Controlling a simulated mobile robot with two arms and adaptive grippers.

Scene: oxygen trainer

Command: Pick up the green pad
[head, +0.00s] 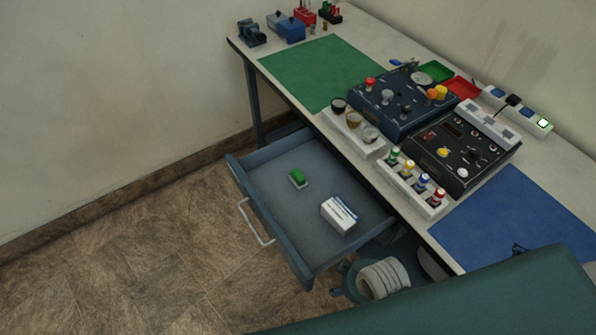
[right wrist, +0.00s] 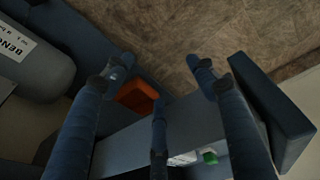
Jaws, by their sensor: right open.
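The green pad (head: 298,178) is a small green block with a pale lower edge. It lies in the open blue-grey drawer (head: 275,165), left of a white box with dark stripes (head: 338,214).
The drawer's front has a handle (head: 257,222). The bench top above carries a green mat (head: 318,70), a blue mat (head: 510,222), control boxes and several knobs. A white coil (head: 385,278) is right of the drawer. An orange block (right wrist: 138,97) shows in the right wrist view.

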